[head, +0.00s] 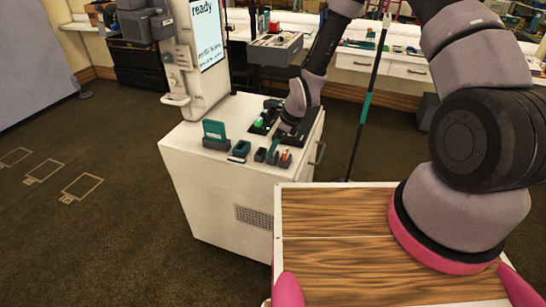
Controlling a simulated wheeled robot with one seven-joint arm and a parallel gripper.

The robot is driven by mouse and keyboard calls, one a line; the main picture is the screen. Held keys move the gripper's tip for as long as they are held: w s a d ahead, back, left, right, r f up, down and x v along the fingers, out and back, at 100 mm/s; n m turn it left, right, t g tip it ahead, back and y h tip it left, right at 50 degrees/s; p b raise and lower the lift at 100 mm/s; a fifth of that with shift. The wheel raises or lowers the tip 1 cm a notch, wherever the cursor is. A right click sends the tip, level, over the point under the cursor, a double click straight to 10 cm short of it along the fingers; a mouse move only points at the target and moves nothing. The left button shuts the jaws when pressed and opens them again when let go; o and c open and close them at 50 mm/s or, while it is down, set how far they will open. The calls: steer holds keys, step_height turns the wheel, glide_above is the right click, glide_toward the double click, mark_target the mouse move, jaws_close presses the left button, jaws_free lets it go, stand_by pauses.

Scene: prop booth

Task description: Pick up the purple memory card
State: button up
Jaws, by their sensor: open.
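I cannot make out a purple memory card in the head view; it may be too small to tell or hidden by my arm. My arm reaches over the white cabinet (230,187). My gripper (284,134) is open, low over the right part of the cabinet top, beside small dark holders. Its fingertips are dark and hard to separate from the things around them. I see nothing held in it.
A teal block in a dark stand (215,133), a dark teal box (239,151) and a small holder with orange bits (285,157) stand along the cabinet's front. A green item (258,122) lies left of my gripper. A white screen post (195,60) rises behind.

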steer(key=shift+f, duration=0.25)
jaws_close()
steer(key=shift+r, duration=0.1)
